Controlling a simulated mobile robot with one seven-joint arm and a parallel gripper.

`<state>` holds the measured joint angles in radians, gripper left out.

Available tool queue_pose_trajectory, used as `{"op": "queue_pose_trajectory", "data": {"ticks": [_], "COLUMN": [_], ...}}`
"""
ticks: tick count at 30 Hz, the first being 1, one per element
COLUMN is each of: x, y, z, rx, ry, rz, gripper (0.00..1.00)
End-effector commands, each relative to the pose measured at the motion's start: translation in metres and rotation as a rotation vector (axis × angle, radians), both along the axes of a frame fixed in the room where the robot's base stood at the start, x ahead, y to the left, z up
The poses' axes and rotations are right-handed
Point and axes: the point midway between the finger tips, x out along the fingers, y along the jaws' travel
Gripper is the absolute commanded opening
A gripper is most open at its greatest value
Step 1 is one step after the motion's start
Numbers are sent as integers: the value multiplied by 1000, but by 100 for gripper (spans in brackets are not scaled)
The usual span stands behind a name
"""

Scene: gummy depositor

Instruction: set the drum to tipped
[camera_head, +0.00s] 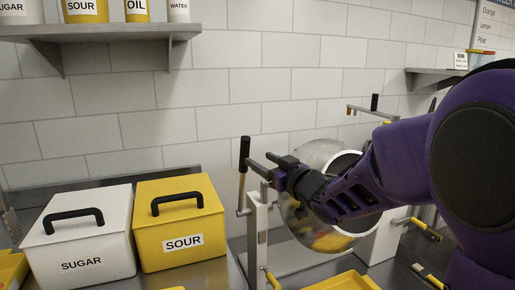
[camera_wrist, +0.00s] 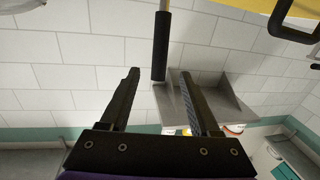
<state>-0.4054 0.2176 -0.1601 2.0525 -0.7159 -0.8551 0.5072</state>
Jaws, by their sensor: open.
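The clear drum (camera_head: 300,222) sits on a frame with a white post (camera_head: 257,232) on its left. It holds some red and yellow pieces. Part of it is hidden behind my arm. A lever with a black grip (camera_head: 244,155) stands roughly upright left of the post. My gripper (camera_head: 259,161) is in front of the drum, pointing left toward the lever. In the wrist view, my gripper (camera_wrist: 159,74) is open, and a black grip (camera_wrist: 161,47) shows between and just beyond the fingertips. I cannot tell whether the fingers touch it.
A white SUGAR bin (camera_head: 82,240) and a yellow SOUR bin (camera_head: 180,222) stand on the counter at left. A shelf (camera_head: 100,31) with containers hangs above them. A yellow tray (camera_head: 345,283) lies at the front. A crank arm with a black knob (camera_head: 374,103) rises behind the drum.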

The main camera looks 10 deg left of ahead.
Motion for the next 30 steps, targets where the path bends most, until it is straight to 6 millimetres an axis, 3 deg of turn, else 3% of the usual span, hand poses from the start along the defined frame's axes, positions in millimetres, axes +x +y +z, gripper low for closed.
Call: {"op": "queue_pose_trajectory", "data": {"ticks": [9, 15, 21, 30], "x": [51, 76, 88, 90], "y": [51, 73, 84, 86], "z": [-1, 0, 0, 1], "rx": [-1, -1, 0, 0], "ry": [-1, -1, -1, -1], "rz": [1, 0, -2, -2], "gripper": [63, 63, 63, 63]}}
